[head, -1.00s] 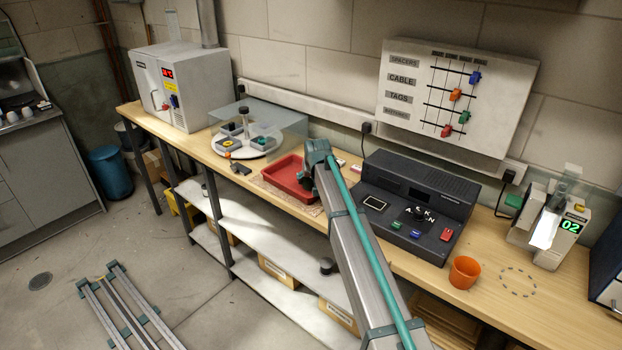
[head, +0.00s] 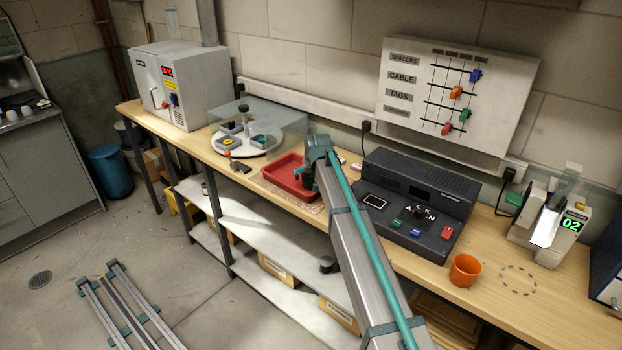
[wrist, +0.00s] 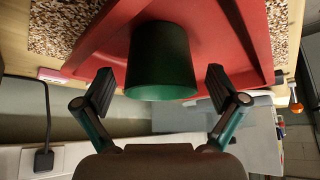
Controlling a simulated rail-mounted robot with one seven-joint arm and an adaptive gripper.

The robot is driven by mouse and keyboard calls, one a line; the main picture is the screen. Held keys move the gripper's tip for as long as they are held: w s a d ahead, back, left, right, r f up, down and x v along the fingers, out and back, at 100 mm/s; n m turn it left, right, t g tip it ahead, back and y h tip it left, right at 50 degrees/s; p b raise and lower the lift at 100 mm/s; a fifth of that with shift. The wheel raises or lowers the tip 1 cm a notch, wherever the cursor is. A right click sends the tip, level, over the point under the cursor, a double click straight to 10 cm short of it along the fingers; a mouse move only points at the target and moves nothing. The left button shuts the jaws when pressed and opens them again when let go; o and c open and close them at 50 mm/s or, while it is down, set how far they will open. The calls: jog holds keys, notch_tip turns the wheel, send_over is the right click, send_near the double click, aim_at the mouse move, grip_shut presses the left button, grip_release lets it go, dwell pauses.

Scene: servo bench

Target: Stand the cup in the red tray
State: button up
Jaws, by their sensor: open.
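A dark green cup (wrist: 162,60) shows in the wrist view against the red tray (wrist: 245,30), between the two fingers of my gripper (wrist: 160,92). The fingers are open, with a gap on each side of the cup. I cannot tell for certain that the cup rests on the tray floor. In the head view the red tray (head: 282,178) sits on the bench, and my gripper (head: 309,172) is over its right end. It mostly hides the cup there.
An orange cup (head: 465,270) stands near the bench's front edge. A black console (head: 420,205) is right of the tray. A turntable with small bins (head: 245,140) under a clear cover is left of it. A speckled mat (head: 267,187) lies under the tray.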

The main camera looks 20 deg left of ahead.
jog(key=b+v, duration=0.2)
jog(key=v, duration=0.8)
jog(key=shift+r, duration=0.2)
jog(key=shift+s+d, duration=0.1)
jog(key=shift+s, duration=0.05)
